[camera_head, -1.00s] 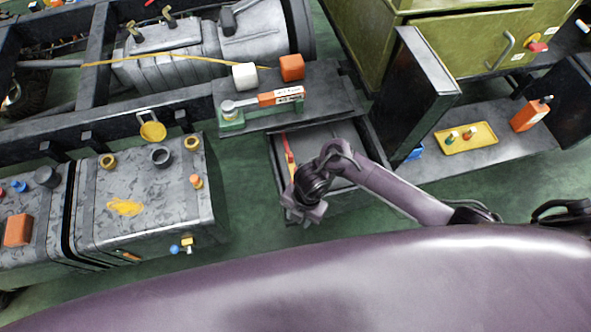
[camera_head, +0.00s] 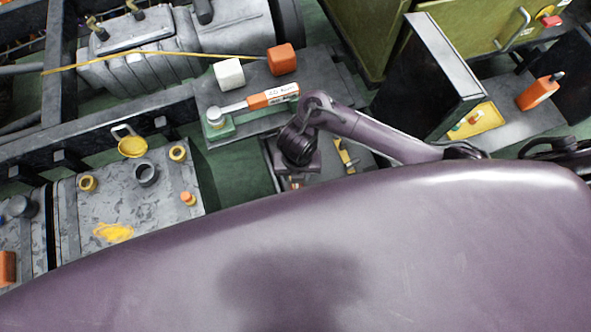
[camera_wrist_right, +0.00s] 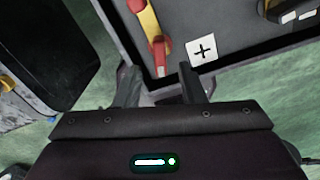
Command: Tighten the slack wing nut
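I cannot pick out the wing nut for certain in either view. My right gripper (camera_wrist_right: 158,76) is open and empty in the wrist view. Its fingertips are near the rim of an open drawer (camera_wrist_right: 230,25). A tool with a yellow and red handle (camera_wrist_right: 148,22) lies in the drawer, its red end ahead of the gap between the fingers. In the head view my right wrist hangs over the drawer and hides part of it. A tool with an orange, labelled handle (camera_head: 270,97) lies on a green block (camera_head: 222,131) on the grey bench. My left gripper is out of view.
A white cube (camera_head: 229,74) and an orange cube (camera_head: 281,59) stand on the bench. A card with a plus sign (camera_wrist_right: 202,50) lies in the drawer. A grey tank (camera_head: 150,195) with caps stands left. A dark upright panel (camera_head: 430,80) and a yellow tray (camera_head: 480,120) are right.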

